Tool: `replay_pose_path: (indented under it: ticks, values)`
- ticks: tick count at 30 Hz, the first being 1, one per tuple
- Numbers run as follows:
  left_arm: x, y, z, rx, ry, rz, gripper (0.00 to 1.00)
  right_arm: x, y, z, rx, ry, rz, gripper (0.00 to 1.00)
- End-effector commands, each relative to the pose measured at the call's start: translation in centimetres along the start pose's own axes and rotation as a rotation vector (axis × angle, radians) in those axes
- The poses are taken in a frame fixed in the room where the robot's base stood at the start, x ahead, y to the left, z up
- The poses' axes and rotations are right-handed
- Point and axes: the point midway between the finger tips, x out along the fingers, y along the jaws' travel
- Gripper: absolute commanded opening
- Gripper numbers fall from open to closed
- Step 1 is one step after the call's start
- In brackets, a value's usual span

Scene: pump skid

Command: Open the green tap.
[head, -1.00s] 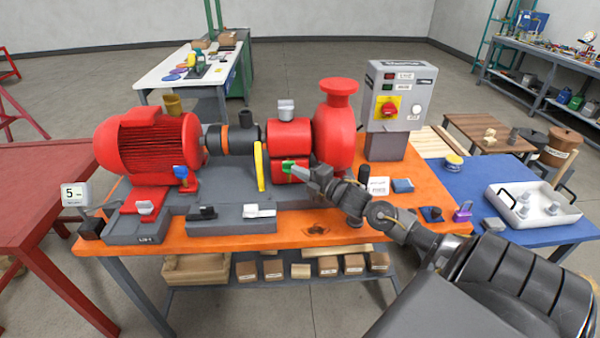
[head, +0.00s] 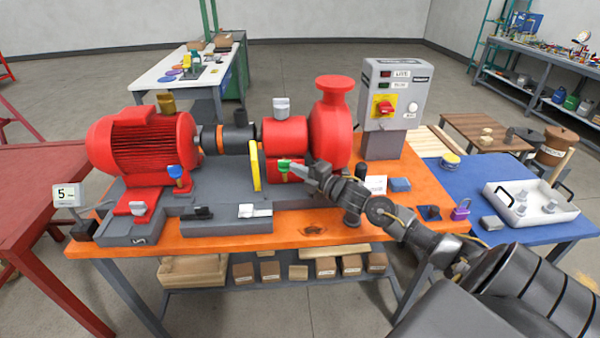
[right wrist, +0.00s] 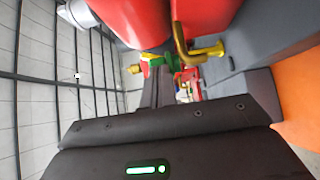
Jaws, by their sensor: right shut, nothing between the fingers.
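The green tap (head: 284,164) is on the front of the red pump, low and left of the round pump casing. Green parts of it also show in the right wrist view (right wrist: 190,60), beside a yellow bent piece. My right gripper (head: 300,168) reaches in from the right with its fingers shut and empty. Its tips are right at the tap's right side; I cannot tell whether they touch it. The tap's body is partly hidden behind the fingertips. My left gripper is not in view.
The yellow guard (head: 255,166) stands just left of the tap. The red motor (head: 145,146) is further left, and a grey control box (head: 395,95) stands behind right. Small blocks and a purple padlock (head: 461,209) are on the right. The orange front edge of the bench is mostly clear.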

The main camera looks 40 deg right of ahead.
Motion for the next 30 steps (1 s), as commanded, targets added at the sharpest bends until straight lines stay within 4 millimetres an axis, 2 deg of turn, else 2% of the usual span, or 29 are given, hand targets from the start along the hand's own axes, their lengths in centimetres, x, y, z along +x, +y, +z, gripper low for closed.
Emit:
replay_pose_path:
  ticks: [30]
  values:
    - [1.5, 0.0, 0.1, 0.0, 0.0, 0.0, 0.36, 1.1, -0.1, 1.2, -0.001, 0.01, 0.0, 0.0]
